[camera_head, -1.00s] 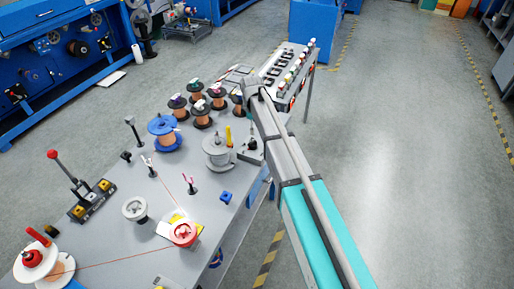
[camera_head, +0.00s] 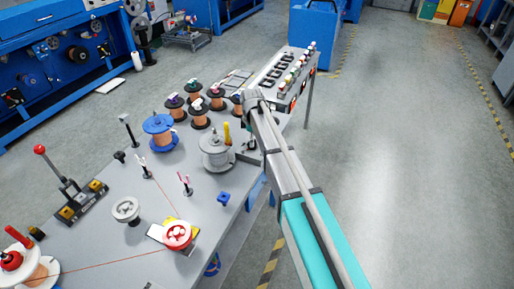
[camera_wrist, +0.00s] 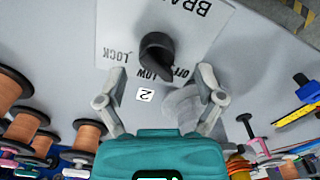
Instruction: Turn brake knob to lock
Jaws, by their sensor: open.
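The black brake knob (camera_wrist: 157,54) stands on a pale label plate (camera_wrist: 118,45) in the wrist view. The plate reads LOCK, LOW and OFF, with part of BRAKE at its edge. The knob's narrow end points towards the LOW and OFF side, away from LOCK. My gripper (camera_wrist: 157,72) is open, with one finger on each side of the knob and clear space to both. The fingers do not touch it in this view. In the head view, the knob is not discernible near the end of my arm.
Copper-wound spools (camera_wrist: 88,137) stand at the lower left of the wrist view. A grey spool (camera_head: 215,150) and a yellow-handled tool (camera_head: 227,133) stand close to my arm in the head view. A red-knobbed lever (camera_head: 40,150) is at the left. Floor to the right is clear.

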